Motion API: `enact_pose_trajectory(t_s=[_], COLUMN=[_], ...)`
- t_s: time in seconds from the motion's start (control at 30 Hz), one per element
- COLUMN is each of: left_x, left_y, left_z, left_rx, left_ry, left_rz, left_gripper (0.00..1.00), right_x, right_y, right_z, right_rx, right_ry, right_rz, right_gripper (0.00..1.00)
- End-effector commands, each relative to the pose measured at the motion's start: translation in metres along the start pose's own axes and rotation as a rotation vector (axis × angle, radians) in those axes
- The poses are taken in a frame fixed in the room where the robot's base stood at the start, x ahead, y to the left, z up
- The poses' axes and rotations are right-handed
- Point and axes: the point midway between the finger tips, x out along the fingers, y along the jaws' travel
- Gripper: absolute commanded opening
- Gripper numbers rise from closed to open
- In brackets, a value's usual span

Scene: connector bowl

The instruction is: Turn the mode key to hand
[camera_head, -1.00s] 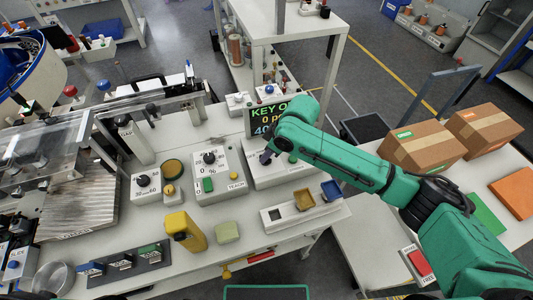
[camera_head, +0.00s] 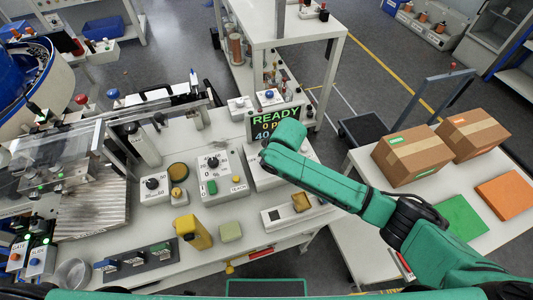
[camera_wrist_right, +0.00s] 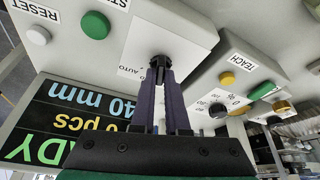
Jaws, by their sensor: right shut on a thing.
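The mode key (camera_wrist_right: 161,62) sits in a dark round switch on the sloped face of a light grey control box (camera_wrist_right: 185,25). My right gripper (camera_wrist_right: 161,76) is shut on the key, with both dark fingers close around it. An AUTO label (camera_wrist_right: 129,60) shows beside the switch in the wrist view; the fingers hide part of the panel, and I see no HAND label. In the head view my right wrist covers the key and much of the box (camera_head: 262,180). The display (camera_head: 276,120) above it reads READY. My left gripper is not in view.
Green (camera_wrist_right: 95,25) and white (camera_wrist_right: 38,36) buttons sit on the same box. The TEACH box (camera_head: 222,175) with a dial stands to its left. Cartons (camera_head: 412,155) lie on the right table.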

Motion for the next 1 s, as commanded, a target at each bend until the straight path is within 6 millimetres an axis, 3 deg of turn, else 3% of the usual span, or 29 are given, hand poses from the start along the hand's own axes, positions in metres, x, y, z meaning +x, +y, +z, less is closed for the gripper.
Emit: enact_pose_trajectory(t_s=[0.03,0.3,1.0], left_x=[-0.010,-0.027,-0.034], left_y=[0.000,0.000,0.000], left_z=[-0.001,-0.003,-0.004], left_rx=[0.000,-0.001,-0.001], left_ry=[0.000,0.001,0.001], left_rz=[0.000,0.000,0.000], left_gripper=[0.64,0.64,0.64], right_x=[-0.006,-0.004,-0.002], right_y=[-0.001,-0.001,0.000], right_z=[-0.003,-0.003,-0.003], right_rx=[0.034,0.211,0.324], right_ry=[0.002,0.002,0.008], right_rz=[0.012,0.086,0.136], right_gripper=[0.00,0.00,0.00])
